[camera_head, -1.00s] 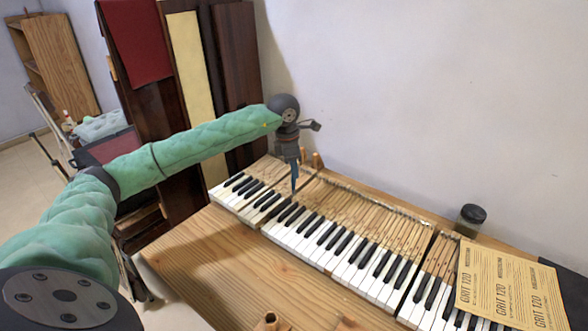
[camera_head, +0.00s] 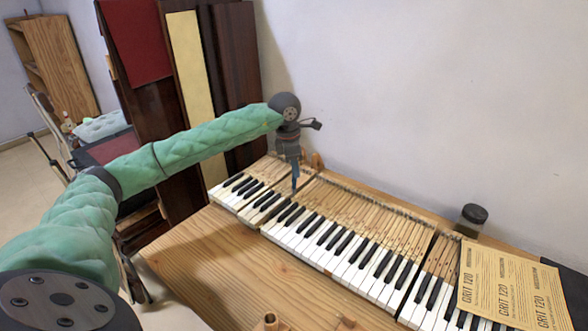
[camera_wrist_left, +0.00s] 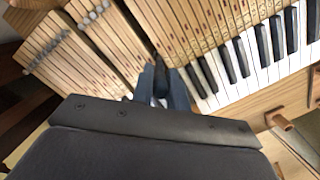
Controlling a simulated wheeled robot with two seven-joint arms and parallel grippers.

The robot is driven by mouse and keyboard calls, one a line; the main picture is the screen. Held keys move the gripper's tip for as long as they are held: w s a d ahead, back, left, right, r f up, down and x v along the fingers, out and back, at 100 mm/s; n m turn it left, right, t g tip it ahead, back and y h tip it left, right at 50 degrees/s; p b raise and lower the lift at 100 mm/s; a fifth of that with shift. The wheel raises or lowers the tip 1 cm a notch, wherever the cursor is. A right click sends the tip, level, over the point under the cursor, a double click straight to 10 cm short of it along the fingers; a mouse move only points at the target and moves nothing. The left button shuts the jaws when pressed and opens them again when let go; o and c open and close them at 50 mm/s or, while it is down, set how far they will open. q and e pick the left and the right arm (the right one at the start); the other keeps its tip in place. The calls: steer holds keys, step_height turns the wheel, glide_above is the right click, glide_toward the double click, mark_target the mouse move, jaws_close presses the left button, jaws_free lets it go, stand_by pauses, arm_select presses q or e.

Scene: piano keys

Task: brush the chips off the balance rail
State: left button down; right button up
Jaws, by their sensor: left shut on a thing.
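My left gripper (camera_head: 295,182) points down at the keyboard, over the narrow gap between the left key block (camera_head: 243,196) and the long middle key block (camera_head: 330,237). In the left wrist view the fingers (camera_wrist_left: 162,88) are close together, beside the black keys near that gap. The thing between them is too small and covered to name. The balance rail lies under the keys and is hidden apart from what the dark gap (camera_wrist_left: 140,35) may show. I cannot make out chips. My right gripper is not in view.
Sandpaper sheets (camera_head: 505,285) lie over the right-hand keys. A dark-lidded jar (camera_head: 471,220) stands behind them. A wooden peg (camera_head: 270,320) is at the near edge. The wooden bench (camera_head: 215,250) is clear left of the keys. A wall rises close behind.

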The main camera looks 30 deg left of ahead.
arm_select(q)
steer(key=shift+s, duration=0.45)
steer(key=shift+w+b, duration=0.15)
steer(key=shift+b, duration=0.15)
steer(key=shift+w, duration=0.35)
steer(key=shift+r+p, duration=1.4)
steer(key=shift+r, duration=2.35)
